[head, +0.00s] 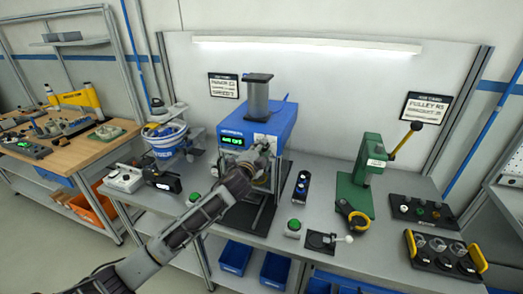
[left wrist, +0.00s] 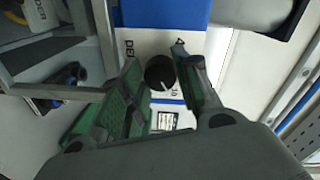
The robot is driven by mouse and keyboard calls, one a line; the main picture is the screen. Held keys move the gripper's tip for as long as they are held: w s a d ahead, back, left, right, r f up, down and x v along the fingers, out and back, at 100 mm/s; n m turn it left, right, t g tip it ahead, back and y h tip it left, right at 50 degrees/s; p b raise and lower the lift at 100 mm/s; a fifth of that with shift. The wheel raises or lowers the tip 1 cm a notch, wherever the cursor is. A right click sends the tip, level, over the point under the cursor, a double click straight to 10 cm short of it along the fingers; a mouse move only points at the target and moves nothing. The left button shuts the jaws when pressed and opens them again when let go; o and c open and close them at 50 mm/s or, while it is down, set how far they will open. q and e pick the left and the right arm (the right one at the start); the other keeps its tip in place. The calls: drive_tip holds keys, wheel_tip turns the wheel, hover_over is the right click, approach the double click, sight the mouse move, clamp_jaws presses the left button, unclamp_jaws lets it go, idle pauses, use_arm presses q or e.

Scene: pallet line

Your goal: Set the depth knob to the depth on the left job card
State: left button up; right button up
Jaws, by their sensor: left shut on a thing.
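The left job card (head: 223,86) hangs on the back panel to the left of the blue press (head: 262,122); its text is too small to read surely. The depth knob (left wrist: 160,73) is black and round with a white pointer line, on a white scale plate (left wrist: 142,44) on the press. In the left wrist view the knob sits between the two fingers of my left gripper (left wrist: 159,60), which is shut on it. In the head view my left gripper (head: 263,160) is at the press front and hides the knob. My right gripper is out of view.
A green lever press (head: 369,172) stands to the right, with a second job card (head: 425,108) behind it. A green button box (head: 293,228), a blue bucket (head: 167,142) and a black rack (head: 445,255) are on the grey bench. Blue bins (head: 236,257) are below.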

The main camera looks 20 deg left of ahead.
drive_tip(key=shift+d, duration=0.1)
use_arm(q)
drive_tip(key=o, duration=0.9)
drive_tip(key=shift+o, duration=0.6)
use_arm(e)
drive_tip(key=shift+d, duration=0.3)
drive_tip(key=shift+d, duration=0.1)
use_arm(q)
drive_tip(key=shift+s, duration=0.1)
drive_tip(key=s, duration=1.1)
drive_tip(key=shift+s+a+r, duration=0.25)
drive_tip(key=shift+s+a, duration=0.1)
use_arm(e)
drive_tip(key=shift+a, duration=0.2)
